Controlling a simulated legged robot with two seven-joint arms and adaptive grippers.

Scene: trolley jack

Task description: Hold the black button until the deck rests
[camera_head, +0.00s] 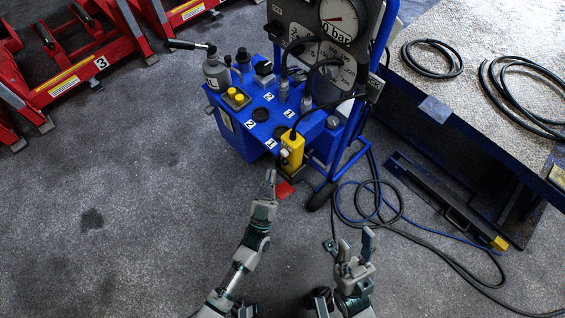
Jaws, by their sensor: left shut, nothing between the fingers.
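A yellow button box (292,148) hangs at the front of a blue hydraulic unit (235,131), with a light-coloured button facing left. I cannot make out a black button on it at this size. My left gripper (270,174) is shut and empty, with its tips just below and left of the yellow box. Whether it touches the box I cannot tell. My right gripper (355,243) is open and empty, lower right over the floor. A grey-topped deck (455,90) with blue edges is at the right; it appears raised over a blue base.
A pressure gauge (343,18) tops the unit's panel. Black cables (430,232) lie looped on the floor at right, and hoses (520,85) lie on the deck. Red lifting frames (75,65) stand upper left. The floor at lower left is clear.

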